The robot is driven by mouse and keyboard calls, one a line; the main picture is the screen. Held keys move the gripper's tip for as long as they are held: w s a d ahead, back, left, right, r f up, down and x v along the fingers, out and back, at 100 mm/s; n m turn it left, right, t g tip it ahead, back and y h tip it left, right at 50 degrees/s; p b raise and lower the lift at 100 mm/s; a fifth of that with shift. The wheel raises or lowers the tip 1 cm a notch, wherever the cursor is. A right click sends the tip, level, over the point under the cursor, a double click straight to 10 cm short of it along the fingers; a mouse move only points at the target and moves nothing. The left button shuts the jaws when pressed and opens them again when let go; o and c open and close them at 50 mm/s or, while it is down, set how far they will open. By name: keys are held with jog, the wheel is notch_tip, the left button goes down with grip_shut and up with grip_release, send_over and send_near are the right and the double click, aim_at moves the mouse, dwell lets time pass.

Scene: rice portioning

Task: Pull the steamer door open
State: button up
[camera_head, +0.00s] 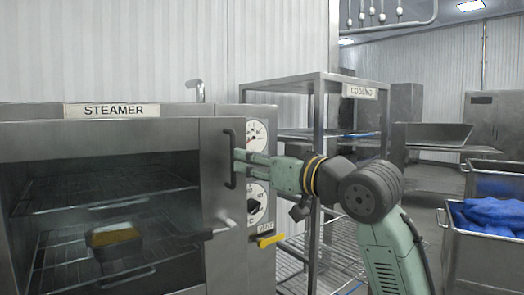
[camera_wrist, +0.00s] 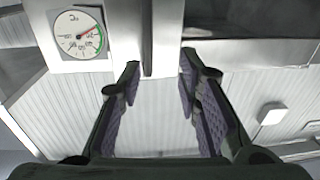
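The steamer (camera_head: 110,110), labelled STEAMER, fills the left of the head view. Its door (camera_head: 215,190) appears shut, with a large window showing wire racks inside. A dark vertical door handle (camera_head: 230,160) is on the door's right side. My gripper (camera_head: 240,158) reaches in from the right, level with the handle and at or very close to it. In the wrist view, the two fingers of my gripper (camera_wrist: 160,82) are apart, and a narrow upright bar (camera_wrist: 148,40) shows between and beyond their tips. I cannot tell whether they touch it.
A pan with yellow contents (camera_head: 115,236) is on a rack behind the window. A COOLING rack (camera_head: 318,85) stands behind my arm. A bin with blue contents (camera_head: 480,250) is at right.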

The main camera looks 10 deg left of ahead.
aim_at(233, 154)
jog(key=p+x, duration=0.1)
jog(key=x, duration=0.2)
jog(key=w+p+x, duration=0.1)
jog(key=x, duration=0.2)
jog(key=d+p+x, duration=0.1)
jog(key=p+x, duration=0.1)
jog(key=x, duration=0.1)
jog(key=shift+w+a+f, duration=0.15)
jog(key=shift+w+a, duration=0.05)
jog(key=shift+w, duration=0.15)
grip_shut()
dwell(0.6)
